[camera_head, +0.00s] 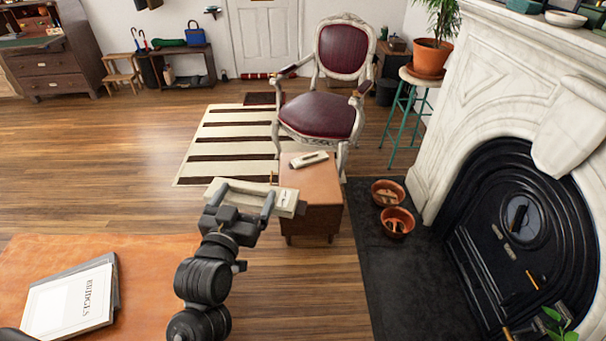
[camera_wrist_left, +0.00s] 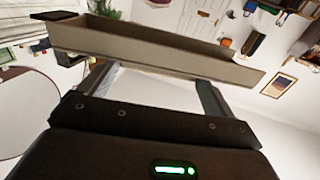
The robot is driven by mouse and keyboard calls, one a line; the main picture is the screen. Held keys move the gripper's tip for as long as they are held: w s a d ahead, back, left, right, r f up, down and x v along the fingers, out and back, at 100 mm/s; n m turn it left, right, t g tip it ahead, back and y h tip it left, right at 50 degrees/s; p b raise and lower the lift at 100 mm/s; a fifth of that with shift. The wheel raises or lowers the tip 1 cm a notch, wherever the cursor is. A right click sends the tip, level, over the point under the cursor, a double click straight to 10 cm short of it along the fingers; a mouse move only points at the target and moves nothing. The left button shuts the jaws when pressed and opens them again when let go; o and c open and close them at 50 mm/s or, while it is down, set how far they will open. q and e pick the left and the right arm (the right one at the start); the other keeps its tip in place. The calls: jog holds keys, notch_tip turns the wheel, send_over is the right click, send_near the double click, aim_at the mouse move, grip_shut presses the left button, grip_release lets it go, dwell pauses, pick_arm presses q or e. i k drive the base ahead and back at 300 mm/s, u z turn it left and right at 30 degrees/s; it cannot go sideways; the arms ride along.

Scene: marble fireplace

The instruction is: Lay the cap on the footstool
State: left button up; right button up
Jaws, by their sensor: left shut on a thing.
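My left gripper (camera_head: 242,199) is shut on a long beige trough-shaped piece, which looks like the cap (camera_head: 286,199). In the left wrist view the cap (camera_wrist_left: 150,52) lies across between the two fingers, with a dark end at left. A small cream object (camera_head: 309,159) lies on the footstool's far part. My right gripper is not in view.
A red-seated armchair (camera_head: 318,115) stands right behind the footstool. Two terracotta bowls (camera_head: 396,222) sit on the dark hearth (camera_head: 385,262) at right, before the marble fireplace (camera_head: 470,90). An orange-brown tabletop (camera_head: 160,265) with a book (camera_head: 70,303) is at near left.

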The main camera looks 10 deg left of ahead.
aim_at(311, 188)
jog(key=i, duration=1.05)
jog(key=z, duration=0.75)
